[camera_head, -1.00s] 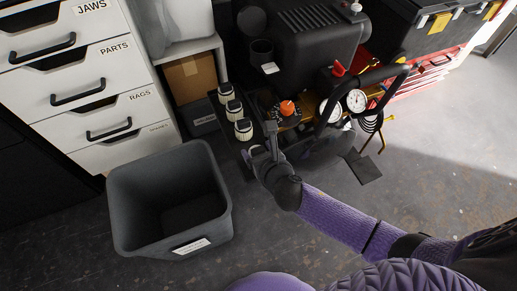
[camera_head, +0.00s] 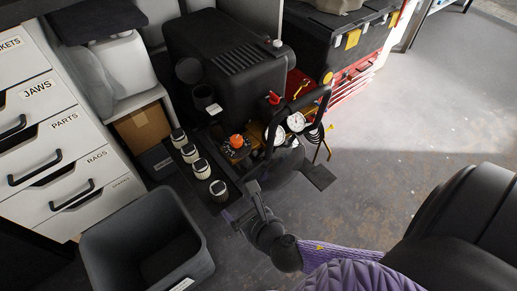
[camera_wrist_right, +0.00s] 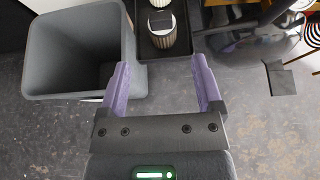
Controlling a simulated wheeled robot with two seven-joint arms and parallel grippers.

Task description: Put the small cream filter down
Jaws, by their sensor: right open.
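Several small cream filters with dark tops stand upright in a row on a dark tray (camera_wrist_right: 182,44) beside the compressor. The nearest cream filter (camera_head: 218,191) stands at the tray's front end and also shows in the right wrist view (camera_wrist_right: 162,32). My right gripper (camera_head: 236,213) is just in front of that filter and apart from it. In the right wrist view its purple fingers (camera_wrist_right: 160,75) are spread with only floor between them. My left gripper is not in view.
A grey open bin (camera_head: 113,238) stands left of my right gripper, close to it in the wrist view. The black compressor (camera_head: 225,62) with gauges and a handle is behind. White drawers (camera_head: 55,135) are at left.

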